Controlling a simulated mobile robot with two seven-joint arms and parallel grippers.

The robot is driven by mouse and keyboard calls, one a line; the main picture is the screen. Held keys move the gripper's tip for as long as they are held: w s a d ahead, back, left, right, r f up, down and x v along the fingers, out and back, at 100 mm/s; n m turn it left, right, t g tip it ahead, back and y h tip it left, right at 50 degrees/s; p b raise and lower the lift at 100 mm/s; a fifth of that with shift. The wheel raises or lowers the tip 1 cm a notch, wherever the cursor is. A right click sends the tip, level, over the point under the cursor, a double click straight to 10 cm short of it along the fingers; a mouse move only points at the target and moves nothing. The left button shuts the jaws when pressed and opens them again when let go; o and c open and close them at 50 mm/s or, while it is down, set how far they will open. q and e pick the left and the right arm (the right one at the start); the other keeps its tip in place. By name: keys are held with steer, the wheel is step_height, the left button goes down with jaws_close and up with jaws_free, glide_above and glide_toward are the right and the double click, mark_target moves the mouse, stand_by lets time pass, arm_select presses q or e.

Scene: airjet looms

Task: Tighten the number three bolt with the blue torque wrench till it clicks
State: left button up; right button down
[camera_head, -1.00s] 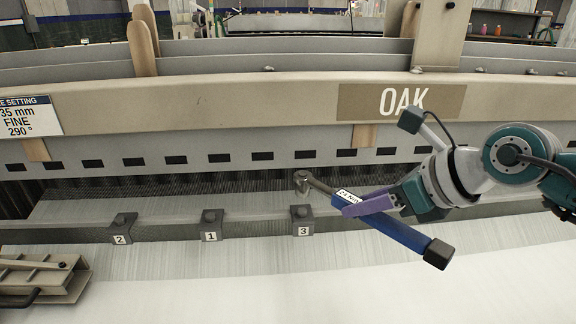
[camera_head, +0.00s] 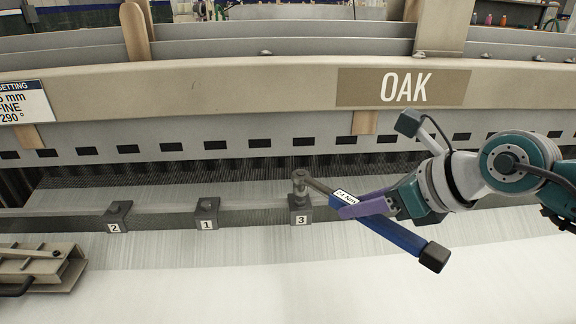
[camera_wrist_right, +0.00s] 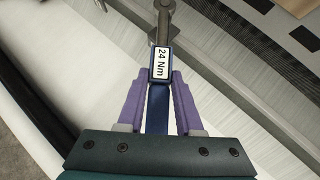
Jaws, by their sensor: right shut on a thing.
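The blue torque wrench (camera_head: 393,233) has a grey shaft and head, a dark end cap and a white label, which reads 24 Nm in the right wrist view (camera_wrist_right: 157,100). My right gripper (camera_head: 345,207), with purple fingers, is shut on its handle near the label. The wrench head (camera_head: 299,180) is at the top of the block marked 3 (camera_head: 300,214) and hides the number three bolt. I cannot tell whether it is fully seated. My left gripper is not in view.
A beige loom beam with an OAK plate (camera_head: 403,88) runs across above the bolts. A slotted rail (camera_head: 250,145) lies below it. A metal bracket (camera_head: 40,268) sits at lower left. White cloth (camera_head: 240,285) spreads in front, clear of objects.

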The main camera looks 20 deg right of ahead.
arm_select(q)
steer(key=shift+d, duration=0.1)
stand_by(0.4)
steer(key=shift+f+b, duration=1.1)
arm_select(e)
steer(key=shift+f, duration=1.25)
steer(key=shift+d, duration=0.1)
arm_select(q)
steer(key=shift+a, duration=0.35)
